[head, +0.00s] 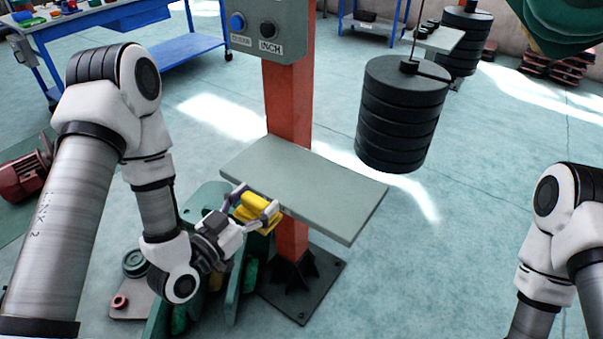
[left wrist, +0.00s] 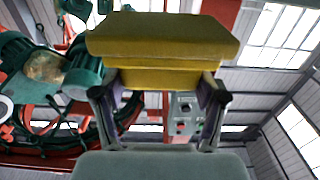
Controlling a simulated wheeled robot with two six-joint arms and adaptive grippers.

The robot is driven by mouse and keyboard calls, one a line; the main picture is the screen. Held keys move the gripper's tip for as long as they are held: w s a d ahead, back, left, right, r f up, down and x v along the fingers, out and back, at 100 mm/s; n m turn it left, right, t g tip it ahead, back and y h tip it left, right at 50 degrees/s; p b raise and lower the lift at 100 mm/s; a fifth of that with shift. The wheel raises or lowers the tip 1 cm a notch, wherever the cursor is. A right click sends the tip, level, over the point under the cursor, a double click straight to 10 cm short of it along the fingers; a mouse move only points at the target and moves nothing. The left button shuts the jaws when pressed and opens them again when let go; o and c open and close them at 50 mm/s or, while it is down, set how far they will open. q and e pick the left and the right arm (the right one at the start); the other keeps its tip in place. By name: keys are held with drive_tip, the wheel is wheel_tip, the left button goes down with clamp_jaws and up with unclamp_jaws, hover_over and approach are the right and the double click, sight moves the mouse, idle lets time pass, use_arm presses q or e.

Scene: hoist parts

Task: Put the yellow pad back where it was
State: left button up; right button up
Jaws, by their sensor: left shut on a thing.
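The yellow pad (head: 254,206) is a small block held between the fingers of my left gripper (head: 252,203). It is at the left front edge of a grey-green shelf plate (head: 310,182) fixed to an orange post (head: 288,110). In the left wrist view the pad (left wrist: 162,40) fills the upper middle, with the two dark fingertips (left wrist: 160,100) on either side of its lower part. I cannot tell whether the pad touches the plate. My right arm shows at the right edge, but its gripper is out of view.
A stack of black weights (head: 402,112) hangs to the right. Green metal parts (head: 205,205) stand below my left gripper. The plate's top is bare.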

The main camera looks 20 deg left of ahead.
use_arm(q)
drive_tip(key=b+x, duration=0.1)
drive_tip(key=x, duration=0.2)
drive_tip(key=b+x, duration=0.1)
drive_tip(key=x, duration=0.7)
drive_tip(key=shift+d+f+b, duration=0.1)
drive_tip(key=shift+f+b, duration=0.25)
drive_tip(key=shift+b, duration=0.05)
drive_tip(key=x, duration=0.4)
drive_tip(key=shift+w+d, duration=0.1)
drive_tip(key=shift+w, duration=0.2)
drive_tip(key=shift+w+d+f+p, duration=0.1)
drive_tip(key=shift+w+p, duration=0.05)
drive_tip(key=shift+p, duration=0.3)
use_arm(e)
drive_tip(key=f, duration=0.4)
drive_tip(key=shift+w+d+f, duration=0.1)
drive_tip(key=shift+w+f, duration=0.1)
drive_tip(key=shift+w, duration=0.1)
use_arm(q)
drive_tip(key=shift+f, duration=0.15)
use_arm(e)
drive_tip(key=shift+f, duration=0.1)
use_arm(q)
drive_tip(key=o, duration=1.2)
drive_tip(key=shift+c, duration=0.2)
